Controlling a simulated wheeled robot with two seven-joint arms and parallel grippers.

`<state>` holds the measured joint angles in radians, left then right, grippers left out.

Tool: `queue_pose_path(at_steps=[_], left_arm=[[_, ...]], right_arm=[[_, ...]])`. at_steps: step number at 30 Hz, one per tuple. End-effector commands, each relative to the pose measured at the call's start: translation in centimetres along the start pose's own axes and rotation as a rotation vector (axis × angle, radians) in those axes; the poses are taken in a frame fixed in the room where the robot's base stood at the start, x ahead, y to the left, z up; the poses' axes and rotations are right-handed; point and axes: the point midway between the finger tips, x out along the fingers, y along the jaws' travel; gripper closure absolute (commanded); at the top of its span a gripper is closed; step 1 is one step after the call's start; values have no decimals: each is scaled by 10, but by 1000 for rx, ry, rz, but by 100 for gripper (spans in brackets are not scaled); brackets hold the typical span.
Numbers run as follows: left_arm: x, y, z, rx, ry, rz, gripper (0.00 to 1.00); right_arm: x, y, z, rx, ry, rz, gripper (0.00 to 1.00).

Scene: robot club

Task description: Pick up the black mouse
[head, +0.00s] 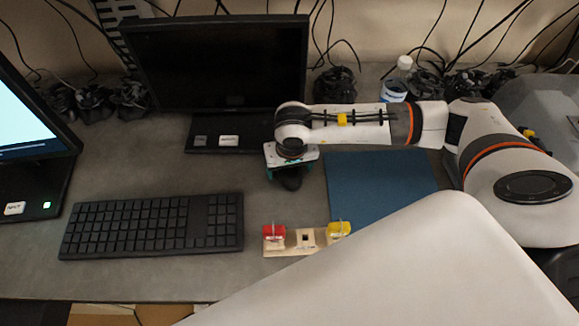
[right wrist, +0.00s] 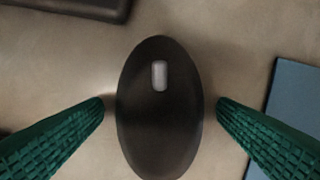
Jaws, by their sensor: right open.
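The black mouse (right wrist: 158,115) lies on the grey desk and shows in the right wrist view with its grey scroll wheel towards the top. In the head view the mouse (head: 290,183) is partly hidden under my right gripper (head: 288,176). In the right wrist view my right gripper (right wrist: 160,103) is open, with one green ribbed finger on each side of the mouse. Gaps show between the fingertips and the mouse, so they look apart. My left gripper is not in view.
A blue mat (head: 375,185) lies right of the mouse. A black keyboard (head: 155,225) is to the left. A dark monitor (head: 222,65) stands behind. A wooden block with red and yellow parts (head: 305,238) sits in front. A bottle (head: 396,82) stands at the back.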

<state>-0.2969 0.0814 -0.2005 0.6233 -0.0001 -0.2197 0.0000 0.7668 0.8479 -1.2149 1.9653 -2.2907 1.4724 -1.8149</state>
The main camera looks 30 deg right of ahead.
Motion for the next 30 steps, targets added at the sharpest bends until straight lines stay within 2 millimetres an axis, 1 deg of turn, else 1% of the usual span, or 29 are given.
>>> queue_pose_path(at_steps=[3, 8, 12, 19, 22, 26, 30], left_arm=[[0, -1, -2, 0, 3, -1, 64], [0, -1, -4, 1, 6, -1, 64], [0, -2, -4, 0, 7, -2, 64], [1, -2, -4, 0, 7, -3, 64], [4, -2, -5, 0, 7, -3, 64], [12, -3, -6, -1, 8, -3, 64], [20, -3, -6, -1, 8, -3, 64]], right_arm=[[0, 0, 0, 0, 0, 0, 19], [0, 0, 0, 0, 0, 0, 45], [0, 0, 0, 0, 0, 0, 68], [-1, 0, 0, 0, 0, 1, 69], [-8, 0, 2, 1, -2, 1, 69], [-29, 1, 6, -2, -7, 3, 69], [-58, 0, 10, 0, -6, 3, 69]])
